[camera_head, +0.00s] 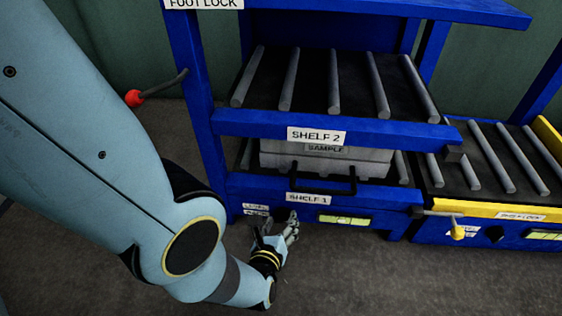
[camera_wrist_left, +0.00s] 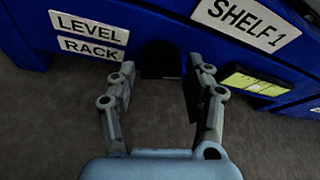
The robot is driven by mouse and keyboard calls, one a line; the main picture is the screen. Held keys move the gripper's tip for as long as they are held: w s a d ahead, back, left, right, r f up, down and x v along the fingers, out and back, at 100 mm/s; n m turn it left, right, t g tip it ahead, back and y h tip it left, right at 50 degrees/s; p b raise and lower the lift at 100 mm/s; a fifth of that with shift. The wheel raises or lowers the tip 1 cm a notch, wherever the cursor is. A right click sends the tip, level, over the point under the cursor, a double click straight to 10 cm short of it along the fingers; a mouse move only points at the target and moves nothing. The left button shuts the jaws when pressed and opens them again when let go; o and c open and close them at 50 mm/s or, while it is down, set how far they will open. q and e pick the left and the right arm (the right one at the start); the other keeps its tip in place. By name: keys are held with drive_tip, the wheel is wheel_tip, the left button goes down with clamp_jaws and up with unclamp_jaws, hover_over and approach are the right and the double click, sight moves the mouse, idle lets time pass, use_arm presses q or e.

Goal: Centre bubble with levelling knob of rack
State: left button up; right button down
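The blue rack carries a label reading LEVEL RACK (camera_wrist_left: 90,38), with a dark levelling knob (camera_wrist_left: 160,60) beside it on the low front beam. My left gripper (camera_head: 291,222) is in front of this beam. In the left wrist view its two fingers (camera_wrist_left: 162,68) are apart, with the knob showing between and beyond the tips; I see no clear contact. The knob is hidden behind the gripper in the head view. The yellow-green level vial (camera_head: 343,219) is right of the gripper and also shows in the wrist view (camera_wrist_left: 257,82). Its bubble position is too small to tell. My right gripper is not in view.
A black handle (camera_head: 322,191) sticks out above the SHELF 1 label (camera_head: 308,199). A grey SAMPLE block (camera_head: 325,163) lies behind it. A red-knobbed lever (camera_head: 134,98) is at the left post, a yellow-knobbed crank (camera_head: 457,231) at the right. The floor in front is clear.

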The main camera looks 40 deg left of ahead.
use_arm(q)
drive_tip(key=shift+o, duration=1)
